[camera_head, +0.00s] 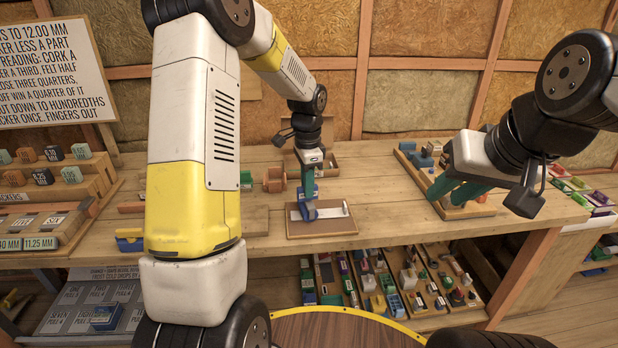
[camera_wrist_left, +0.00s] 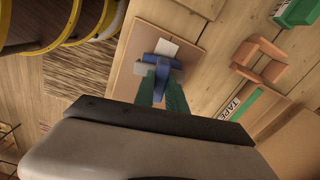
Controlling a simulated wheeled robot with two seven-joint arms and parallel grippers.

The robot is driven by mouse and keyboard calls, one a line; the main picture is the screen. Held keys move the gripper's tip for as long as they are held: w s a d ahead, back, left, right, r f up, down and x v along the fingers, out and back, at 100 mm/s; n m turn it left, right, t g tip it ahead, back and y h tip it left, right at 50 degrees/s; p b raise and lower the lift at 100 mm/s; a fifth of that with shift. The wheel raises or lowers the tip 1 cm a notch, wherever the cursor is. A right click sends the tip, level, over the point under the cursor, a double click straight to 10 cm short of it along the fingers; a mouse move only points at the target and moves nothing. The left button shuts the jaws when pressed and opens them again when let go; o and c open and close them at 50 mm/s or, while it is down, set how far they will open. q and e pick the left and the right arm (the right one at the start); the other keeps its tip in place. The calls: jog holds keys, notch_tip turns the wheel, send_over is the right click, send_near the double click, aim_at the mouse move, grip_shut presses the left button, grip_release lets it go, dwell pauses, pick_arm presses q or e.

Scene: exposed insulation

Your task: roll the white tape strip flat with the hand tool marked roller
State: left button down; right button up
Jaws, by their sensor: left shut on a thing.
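My left gripper (camera_head: 308,183) is shut on the blue hand tool (camera_head: 308,208), which points down over a brown board (camera_head: 345,226) on the bench. In the left wrist view the blue tool (camera_wrist_left: 158,70) sits between the green fingers of the left gripper (camera_wrist_left: 162,92), with grey parts at its sides. A white tape strip (camera_wrist_left: 167,47) lies on the board, partly hidden by the tool; its white also shows in the head view (camera_head: 330,213). I cannot tell whether the tool touches the strip. My right gripper (camera_head: 457,190) is over a wooden tray at the right; its green fingers look apart.
Wooden trays with small blocks (camera_head: 425,152) stand under and beside my right gripper. A reddish wooden holder (camera_head: 274,180) stands left of the board. Racks with labelled blocks (camera_head: 60,175) are at the left.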

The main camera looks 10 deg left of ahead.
pick_arm(q)
jog(key=shift+w+d, duration=1.05)
jog(key=shift+d, duration=2.85)
jog(key=shift+s+a+f, duration=0.1)
jog(key=shift+s+a, duration=0.25)
jog(key=shift+a, duration=0.95)
jog(key=shift+s+a+r, duration=0.1)
jog(key=shift+s+a, duration=0.3)
jog(key=shift+a, duration=0.9)
jog(key=shift+s+a+f, duration=0.1)
jog(key=shift+s+a, duration=0.25)
jog(key=shift+a, duration=0.95)
jog(key=shift+w+d, duration=0.25)
jog(key=shift+d, duration=0.75)
jog(key=d, duration=0.2)
jog(key=w+d, duration=0.1)
jog(key=d, duration=0.2)
jog(key=shift+w+d, duration=0.3)
jog(key=shift+w, duration=0.05)
jog(key=shift+a, duration=0.1)
